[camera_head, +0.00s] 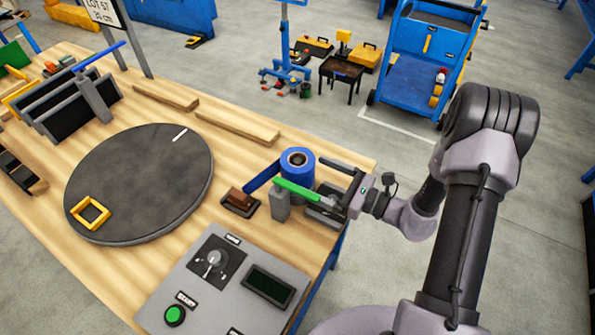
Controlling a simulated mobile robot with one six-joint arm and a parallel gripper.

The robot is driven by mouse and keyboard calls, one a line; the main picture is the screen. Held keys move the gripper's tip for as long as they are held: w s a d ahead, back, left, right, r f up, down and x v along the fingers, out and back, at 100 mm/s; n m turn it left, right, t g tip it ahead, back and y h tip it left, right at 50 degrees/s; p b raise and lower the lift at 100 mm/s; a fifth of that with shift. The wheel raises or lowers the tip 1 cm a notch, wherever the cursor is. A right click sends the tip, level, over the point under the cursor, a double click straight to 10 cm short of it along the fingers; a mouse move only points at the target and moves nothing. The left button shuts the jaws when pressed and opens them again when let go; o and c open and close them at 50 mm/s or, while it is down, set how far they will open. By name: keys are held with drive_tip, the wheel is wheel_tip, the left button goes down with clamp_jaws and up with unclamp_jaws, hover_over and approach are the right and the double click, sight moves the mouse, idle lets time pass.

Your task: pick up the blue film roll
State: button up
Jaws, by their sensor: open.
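The blue film roll (298,162) stands upright near the right end of the wooden bench, its round top with a dark core facing up. My gripper (308,178) reaches in from the right at bench height. Its jaws are open, with one dark finger on the far side of the roll and the other on the near side. The lower part of the roll is hidden behind a green-topped grey piece (296,191) and my near finger. I cannot tell whether the fingers touch the roll.
A blue bar (262,177) and a brown block on a dark base (240,201) are close left of the roll. A large dark turntable (140,180) holds a yellow square frame (90,213). A grey control panel (225,285) is in front. Wooden strips (237,126) lie behind.

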sight(298, 167)
drive_tip(key=b+x, duration=0.1)
drive_tip(key=x, duration=0.5)
drive_tip(key=shift+w+a+f+b, duration=0.15)
drive_tip(key=shift+w+b, duration=0.1)
drive_tip(key=shift+b, duration=0.15)
drive_tip(key=c, duration=1.4)
wheel_tip(298, 167, up, 13)
drive_tip(key=p, duration=0.6)
drive_tip(key=shift+f, duration=0.15)
drive_tip(key=shift+f, duration=0.15)
